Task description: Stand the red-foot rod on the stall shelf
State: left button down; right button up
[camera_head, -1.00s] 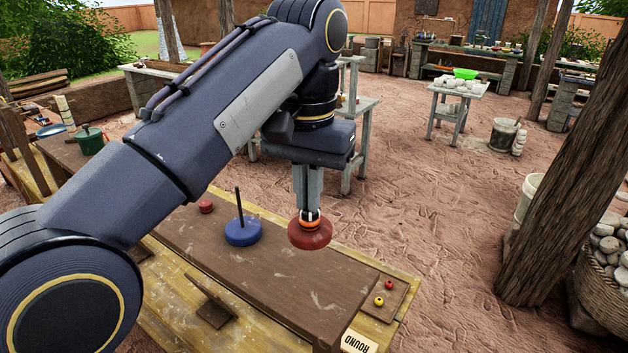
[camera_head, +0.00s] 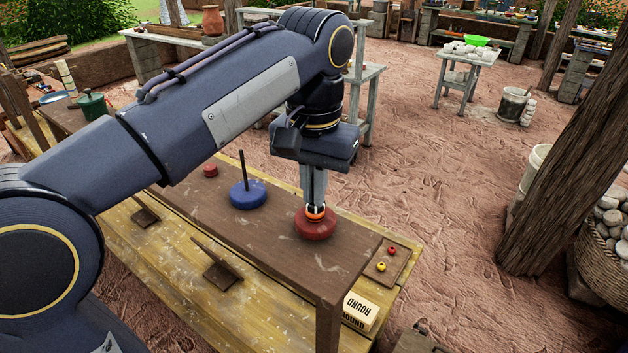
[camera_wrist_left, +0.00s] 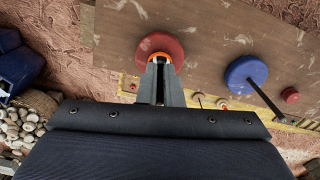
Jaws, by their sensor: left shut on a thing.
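My left gripper (camera_head: 315,205) points straight down and is shut on the red-foot rod, just above its round red foot (camera_head: 315,227). An orange ring shows at the fingertips; the gripper hides most of the rod. The foot is upright, at or very near the top of the brown stall shelf (camera_head: 275,240); I cannot tell if it touches. In the left wrist view the red foot (camera_wrist_left: 172,45) is beyond the fingertips (camera_wrist_left: 160,65). A blue-foot rod (camera_head: 248,195) stands on the shelf to its left. My right gripper is not in view.
A small red piece (camera_head: 210,170) lies on the shelf beyond the blue foot. A wooden post (camera_head: 560,160) stands at right.

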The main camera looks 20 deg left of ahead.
pick_arm(q)
jog(key=shift+f+b, duration=0.4)
jog(key=shift+f, duration=0.2)
jog(key=c, duration=1.5)
grip_release()
